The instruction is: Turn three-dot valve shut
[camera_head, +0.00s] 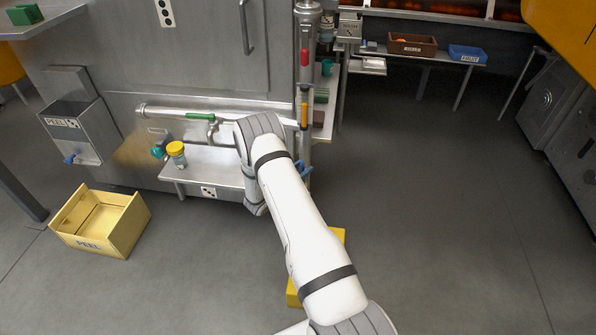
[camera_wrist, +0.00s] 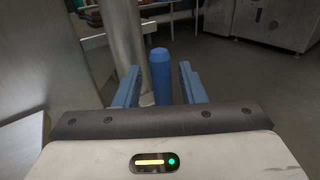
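A blue upright lever (camera_wrist: 161,78) with a rounded top stands between the two fingers of my gripper (camera_wrist: 158,70) in the wrist view. The fingers are apart, with a gap on each side of the lever. A vertical steel pipe (camera_wrist: 125,35) rises just behind and left of it. Higher on this pipe are a red handle (camera_head: 304,57) and an orange handle (camera_head: 304,113). A green handle (camera_head: 201,116) lies along the horizontal pipe. I cannot read dots on any valve.
A dotted plate (camera_head: 165,13) is on the machine wall. A low steel shelf (camera_head: 225,172) holds a yellow-capped jar (camera_head: 177,154). A yellow PEEL crate (camera_head: 130,225) is on the floor at left. The floor at right is free.

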